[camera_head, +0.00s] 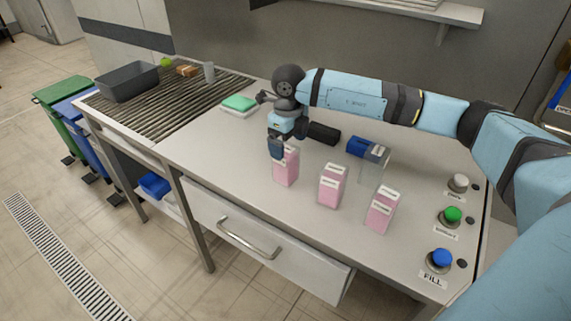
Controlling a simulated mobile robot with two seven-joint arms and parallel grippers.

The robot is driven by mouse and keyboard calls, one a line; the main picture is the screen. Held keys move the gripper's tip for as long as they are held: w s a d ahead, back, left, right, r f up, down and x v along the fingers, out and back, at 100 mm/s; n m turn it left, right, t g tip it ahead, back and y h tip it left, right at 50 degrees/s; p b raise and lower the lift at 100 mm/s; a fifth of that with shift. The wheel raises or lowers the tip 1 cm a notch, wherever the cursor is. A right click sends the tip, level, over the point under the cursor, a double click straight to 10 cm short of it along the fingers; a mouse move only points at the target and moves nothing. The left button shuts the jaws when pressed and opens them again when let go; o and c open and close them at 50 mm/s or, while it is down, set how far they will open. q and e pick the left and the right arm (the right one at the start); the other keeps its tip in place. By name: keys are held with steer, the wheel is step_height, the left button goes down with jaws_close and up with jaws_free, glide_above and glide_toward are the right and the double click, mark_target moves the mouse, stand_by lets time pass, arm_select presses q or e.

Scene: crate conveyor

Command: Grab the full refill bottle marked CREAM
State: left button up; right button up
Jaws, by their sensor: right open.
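Three pink refill bottles with white labels stand upright on the grey worktop: a left one (287,172), a middle one (331,191) and a right one (381,215). The label print is too small to read, so I cannot tell which is marked CREAM. My right gripper (277,148) points down at the left bottle's top and hides part of it. Its jaws are open; I cannot tell whether they touch the bottle or surround it. My left gripper is out of view.
A blue-topped clear container (368,149) stands behind the bottles. White (460,182), green (452,214) and blue (441,258) buttons line the right edge. A green sponge-like block (239,103) lies at the back left. A grey bin (127,83) sits on the roller conveyor (160,112).

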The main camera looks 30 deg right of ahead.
mark_target(290, 159)
steer(key=shift+s+f, duration=0.15)
steer(key=shift+f, duration=1.25)
steer(key=shift+s+f, duration=0.1)
steer(key=shift+f, duration=1.25)
steer(key=shift+r, duration=0.1)
steer(key=c, duration=1.2)
